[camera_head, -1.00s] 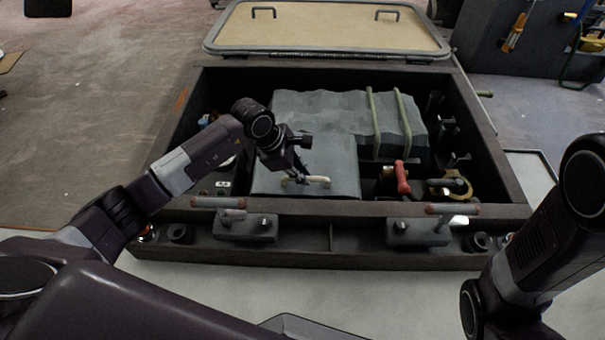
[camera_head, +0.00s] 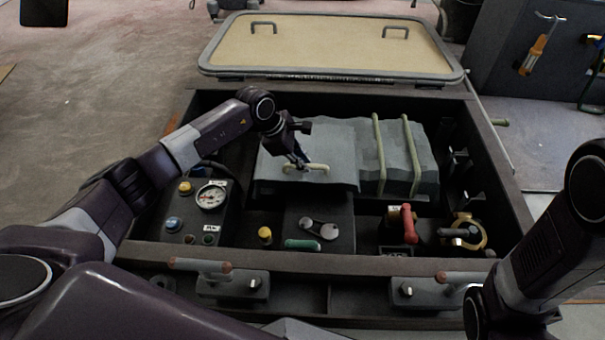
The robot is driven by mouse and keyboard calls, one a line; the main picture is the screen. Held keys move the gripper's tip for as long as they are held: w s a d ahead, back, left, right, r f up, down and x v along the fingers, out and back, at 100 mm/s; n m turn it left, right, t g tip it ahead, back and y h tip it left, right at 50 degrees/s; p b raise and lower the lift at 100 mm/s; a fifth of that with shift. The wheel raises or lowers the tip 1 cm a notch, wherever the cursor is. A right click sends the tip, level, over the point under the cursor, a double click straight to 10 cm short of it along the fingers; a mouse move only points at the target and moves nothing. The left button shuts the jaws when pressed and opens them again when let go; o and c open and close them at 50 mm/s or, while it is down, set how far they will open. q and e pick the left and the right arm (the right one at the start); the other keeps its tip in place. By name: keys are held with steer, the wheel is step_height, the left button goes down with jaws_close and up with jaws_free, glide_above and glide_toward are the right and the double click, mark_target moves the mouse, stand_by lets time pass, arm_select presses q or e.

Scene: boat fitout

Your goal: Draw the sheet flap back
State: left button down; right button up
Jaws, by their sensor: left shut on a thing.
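A grey sheet flap (camera_head: 335,143) lies inside a dark open hatch box, with a pale handle (camera_head: 306,167) near its front edge. My left gripper (camera_head: 301,164) is shut on this handle. The flap's front edge is toward the back half of the box, folded near the rest of the grey sheet (camera_head: 398,180), which two pale green straps cross. My right arm shows at the right edge, but its gripper is not in view.
A gauge (camera_head: 211,195), coloured knobs, a green handle (camera_head: 302,244) and a red-handled valve (camera_head: 409,224) lie uncovered in the box. Two latches sit on the front rim (camera_head: 330,264). The tan hatch lid (camera_head: 330,45) stands open behind.

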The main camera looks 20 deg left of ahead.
arm_select(q)
steer(key=w, duration=0.1)
steer(key=w+a+b, duration=0.1)
steer(key=w, duration=0.1)
steer(key=shift+w+f, duration=0.1)
steer(key=shift+w, duration=0.15)
steer(key=shift+w+a+b, duration=0.15)
steer(key=shift+w+b, duration=0.2)
steer(key=shift+b, duration=0.05)
steer(key=shift+w, duration=0.1)
steer(key=c, duration=1.9)
jaws_free()
steer(key=shift+c, duration=0.2)
steer(key=shift+a+r, duration=0.15)
steer(key=shift+r, duration=0.15)
steer(key=v, duration=1.1)
steer(key=shift+s+r, duration=0.2)
steer(key=shift+r, duration=0.05)
